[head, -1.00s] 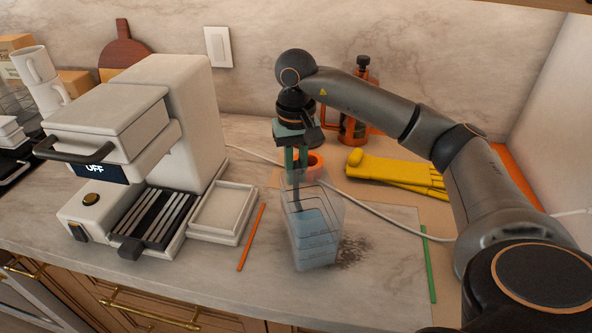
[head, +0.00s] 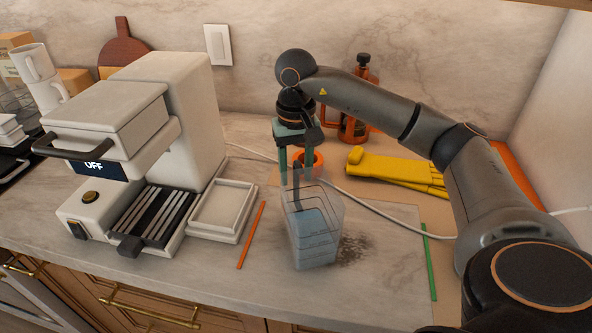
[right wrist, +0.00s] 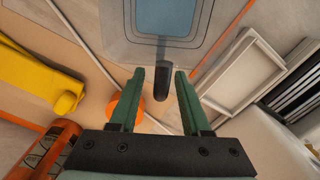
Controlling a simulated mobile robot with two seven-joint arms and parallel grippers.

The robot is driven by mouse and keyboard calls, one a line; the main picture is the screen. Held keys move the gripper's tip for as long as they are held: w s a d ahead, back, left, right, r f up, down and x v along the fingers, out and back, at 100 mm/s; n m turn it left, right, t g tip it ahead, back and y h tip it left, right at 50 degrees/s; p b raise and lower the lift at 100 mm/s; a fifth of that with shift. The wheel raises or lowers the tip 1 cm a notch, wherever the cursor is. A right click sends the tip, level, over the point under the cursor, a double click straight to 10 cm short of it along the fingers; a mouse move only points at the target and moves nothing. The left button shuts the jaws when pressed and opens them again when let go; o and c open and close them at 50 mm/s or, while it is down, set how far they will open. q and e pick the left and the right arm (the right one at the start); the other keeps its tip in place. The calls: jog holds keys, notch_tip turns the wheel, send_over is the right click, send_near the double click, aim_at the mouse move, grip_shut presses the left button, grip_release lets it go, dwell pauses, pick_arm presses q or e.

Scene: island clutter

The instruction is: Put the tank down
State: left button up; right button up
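The clear tank (head: 313,232), with blue water in it, stands upright on the marble counter between an orange strip and a green strip. It also shows at the top of the right wrist view (right wrist: 168,40), with its dark handle (right wrist: 162,82) towards me. My right gripper (head: 296,176) is just behind and above the tank. In the right wrist view its two green fingers (right wrist: 158,78) are spread on either side of the handle, with gaps at both sides. My left gripper is not in view.
The white coffee machine (head: 150,120) and a white tray (head: 222,208) stand left of the tank. Dark grounds (head: 354,248) are spilled beside the tank.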

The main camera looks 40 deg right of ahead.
jog(key=shift+r, duration=0.55)
notch_tip(320, 180, up, 12)
jog(key=p, duration=0.3)
jog(key=shift+f, duration=0.25)
